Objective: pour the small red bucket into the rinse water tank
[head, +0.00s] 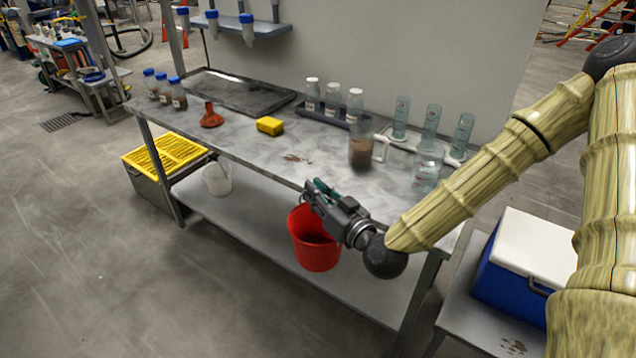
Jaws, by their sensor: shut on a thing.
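The small red bucket (314,252) hangs upright in front of the bench's front edge, above the level of the lower shelf. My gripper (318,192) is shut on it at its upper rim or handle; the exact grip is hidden. The bucket's inside looks dark, and I cannot tell what it holds. A dark grey tank with a yellow grating on top (166,153) stands on the floor at the left end of the bench, well left of the bucket. No label shows, so I cannot tell whether it is the rinse water tank.
The grey bench (330,165) holds a brown-filled jug (361,152), a yellow sponge (270,126), a red funnel (211,117), bottles and clear cylinders. A white bucket (217,179) stands on the lower shelf (260,220). A blue cooler (520,265) is at right. The floor at left front is clear.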

